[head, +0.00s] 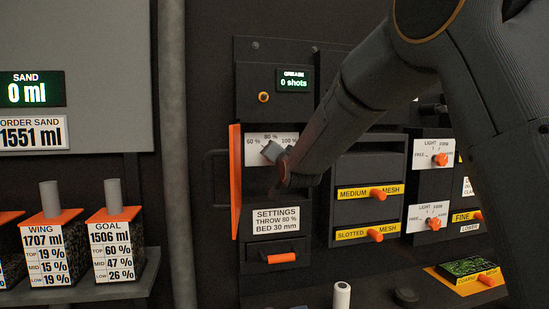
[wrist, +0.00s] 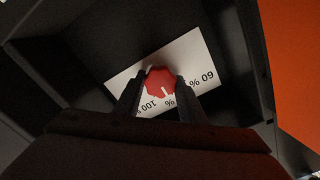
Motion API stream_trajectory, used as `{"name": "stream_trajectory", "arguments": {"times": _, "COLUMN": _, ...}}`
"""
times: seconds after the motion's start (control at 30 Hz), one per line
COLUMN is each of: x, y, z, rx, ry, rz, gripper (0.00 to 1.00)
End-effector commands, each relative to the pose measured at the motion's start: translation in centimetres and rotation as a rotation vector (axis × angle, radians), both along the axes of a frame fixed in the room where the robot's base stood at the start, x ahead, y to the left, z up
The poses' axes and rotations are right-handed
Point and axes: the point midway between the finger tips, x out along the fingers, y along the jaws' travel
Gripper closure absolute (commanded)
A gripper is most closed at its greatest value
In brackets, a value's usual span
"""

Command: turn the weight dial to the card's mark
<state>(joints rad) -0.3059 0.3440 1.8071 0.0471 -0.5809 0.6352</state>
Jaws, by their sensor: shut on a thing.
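The dial is a red knob (wrist: 157,78) on a white scale plate (wrist: 205,55), seen upside down in the wrist view. My gripper (wrist: 159,88) is shut on the knob, one finger on each side. A pale pointer line on the knob points down toward a partly hidden "%" label between "100 %" and "60 %". In the head view the scale plate (head: 252,150) reads 60, 80 and 100 %, and my gripper (head: 274,153) hides the knob. The settings card (head: 275,219) below reads "THROW 80 %" and "BED 30 mm".
An orange panel edge (head: 235,182) stands just left of the dial recess. An orange handle (head: 281,259) is below the card. Mesh drawers with orange knobs (head: 378,194) and light/firm dials (head: 439,159) lie to the right. A grease display (head: 293,79) reads 0 shots.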

Motion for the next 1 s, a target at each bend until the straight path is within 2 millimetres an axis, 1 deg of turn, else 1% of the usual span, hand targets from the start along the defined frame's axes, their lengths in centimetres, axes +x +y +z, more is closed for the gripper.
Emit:
{"name": "stream_trajectory", "arguments": {"times": 0.07, "x": 0.0, "y": -0.1, "z": -0.1, "rx": -0.001, "ry": 0.002, "rz": -0.001, "gripper": 0.86}}
{"name": "stream_trajectory", "arguments": {"times": 0.1, "x": 0.0, "y": -0.1, "z": -0.1, "rx": -0.001, "ry": 0.002, "rz": -0.001, "gripper": 0.58}}
{"name": "stream_trajectory", "arguments": {"times": 0.2, "x": 0.0, "y": -0.1, "z": -0.1, "rx": -0.001, "ry": 0.002, "rz": -0.001, "gripper": 0.45}}
{"name": "stream_trajectory", "arguments": {"times": 0.47, "x": 0.0, "y": 0.0, "z": 0.0, "rx": -0.001, "ry": 0.0, "rz": -0.001, "gripper": 0.45}}
{"name": "stream_trajectory", "arguments": {"times": 0.57, "x": -0.4, "y": -0.1, "z": 0.0, "rx": -0.001, "ry": 0.0, "rz": 0.0, "gripper": 0.45}}
{"name": "stream_trajectory", "arguments": {"times": 0.67, "x": -1.4, "y": -0.4, "z": 0.0, "rx": -0.001, "ry": 0.0, "rz": 0.0, "gripper": 0.45}}
{"name": "stream_trajectory", "arguments": {"times": 0.9, "x": -4.9, "y": -1.5, "z": -0.1, "rx": -0.001, "ry": -0.001, "rz": -0.001, "gripper": 0.45}}
{"name": "stream_trajectory", "arguments": {"times": 1.0, "x": -6.1, "y": -1.9, "z": 0.0, "rx": -0.001, "ry": -0.001, "rz": -0.001, "gripper": 0.45}}
